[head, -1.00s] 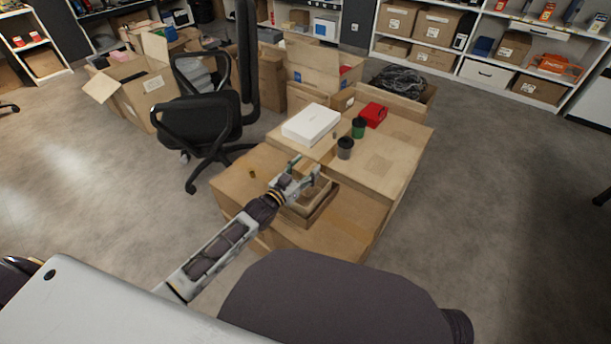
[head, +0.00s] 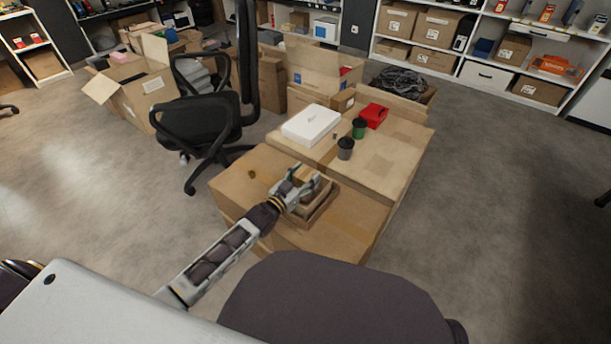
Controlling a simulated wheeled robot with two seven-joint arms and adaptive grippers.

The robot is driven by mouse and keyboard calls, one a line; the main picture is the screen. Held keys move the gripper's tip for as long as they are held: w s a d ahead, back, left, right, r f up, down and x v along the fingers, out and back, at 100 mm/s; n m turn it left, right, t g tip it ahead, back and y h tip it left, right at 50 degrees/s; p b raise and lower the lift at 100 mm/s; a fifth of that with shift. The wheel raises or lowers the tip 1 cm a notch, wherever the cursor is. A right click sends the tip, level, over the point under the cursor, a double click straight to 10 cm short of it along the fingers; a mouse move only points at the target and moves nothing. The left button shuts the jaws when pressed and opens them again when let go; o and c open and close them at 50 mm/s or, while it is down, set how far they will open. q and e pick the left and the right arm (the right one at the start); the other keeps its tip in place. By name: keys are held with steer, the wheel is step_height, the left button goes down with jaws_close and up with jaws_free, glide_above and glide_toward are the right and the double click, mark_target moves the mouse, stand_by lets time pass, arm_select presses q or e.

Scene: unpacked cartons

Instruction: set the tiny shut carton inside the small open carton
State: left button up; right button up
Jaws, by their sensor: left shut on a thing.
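My left gripper (head: 305,177) is shut on the tiny shut carton (head: 305,172), a small brown box between its fingers. The small open carton (head: 322,214) stands on a large cardboard box, its brown walls showing to the right of and below the gripper. The gripper and tiny carton overlap the open carton's upper left part in the head view. I cannot tell whether the tiny carton is above the rim or below it. The gripper hides part of the open carton's inside. My right gripper is not in view.
The large cardboard box (head: 348,232) bears the open carton. On the higher box behind are a white box (head: 311,125), a grey cup (head: 345,149), a green cup (head: 359,128) and a red item (head: 373,115). An office chair (head: 200,125) stands at the left.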

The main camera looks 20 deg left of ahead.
arm_select(q)
steer(key=shift+f, duration=0.25)
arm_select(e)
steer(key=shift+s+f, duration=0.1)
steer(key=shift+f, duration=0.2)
arm_select(q)
steer(key=o, duration=1.1)
steer(key=shift+s+f, duration=0.1)
steer(key=shift+f, duration=0.05)
steer(key=shift+o, duration=0.2)
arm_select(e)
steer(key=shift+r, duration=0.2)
